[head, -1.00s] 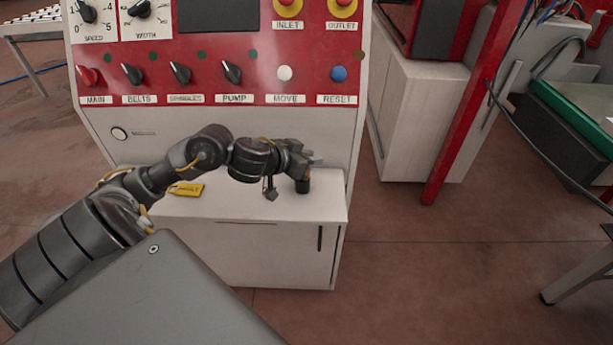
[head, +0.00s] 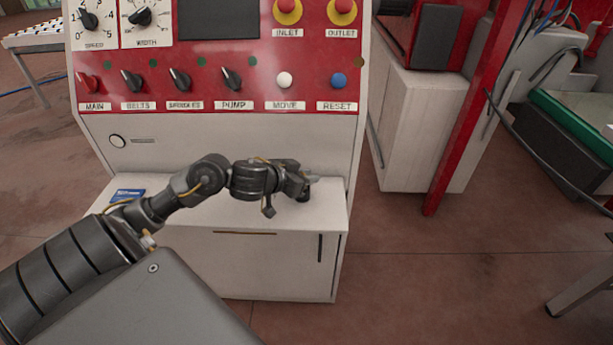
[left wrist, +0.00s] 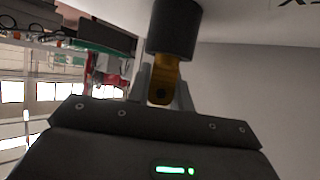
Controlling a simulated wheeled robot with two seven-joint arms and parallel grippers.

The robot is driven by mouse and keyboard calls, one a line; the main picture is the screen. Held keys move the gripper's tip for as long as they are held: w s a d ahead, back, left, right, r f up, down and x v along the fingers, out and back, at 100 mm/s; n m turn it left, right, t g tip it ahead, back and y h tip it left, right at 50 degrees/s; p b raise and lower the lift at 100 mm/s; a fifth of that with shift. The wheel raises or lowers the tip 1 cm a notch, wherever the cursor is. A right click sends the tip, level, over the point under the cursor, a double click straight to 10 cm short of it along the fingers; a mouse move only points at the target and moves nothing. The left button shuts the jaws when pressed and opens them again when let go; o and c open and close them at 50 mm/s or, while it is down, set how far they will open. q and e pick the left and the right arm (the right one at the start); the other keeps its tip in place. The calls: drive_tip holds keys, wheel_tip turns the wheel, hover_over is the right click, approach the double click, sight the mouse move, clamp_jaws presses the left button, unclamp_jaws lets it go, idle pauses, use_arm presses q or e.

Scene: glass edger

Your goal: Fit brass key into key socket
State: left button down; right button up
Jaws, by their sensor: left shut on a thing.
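My left gripper (head: 312,180) is low over the right end of the white ledge of the control cabinet. It is shut on the brass key (left wrist: 163,80), which shows between the two fingers in the left wrist view with a small dark hole in it. A dark cylinder (left wrist: 174,32) adjoins the key's far end. I cannot tell whether it is part of the key or a separate holder. A small round fitting (head: 117,141) is on the white panel at the left; whether it is the key socket is unclear. My right gripper is out of view.
The white ledge (head: 240,215) is clear to the right of my arm. A blue card (head: 130,194) lies at its left. Above is a red panel with several knobs and buttons, including the blue RESET button (head: 338,80). A red post (head: 452,150) stands to the right.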

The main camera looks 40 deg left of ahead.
use_arm(q)
drive_tip(key=c, duration=1.6)
unclamp_jaws()
drive_tip(key=shift+f, duration=0.1)
drive_tip(key=o, duration=0.3)
drive_tip(key=shift+o, duration=0.2)
drive_tip(key=shift+s+r, duration=0.2)
drive_tip(key=shift+r, duration=0.05)
drive_tip(key=p+v, duration=0.3)
drive_tip(key=v, duration=0.8)
drive_tip(key=shift+s, duration=0.3)
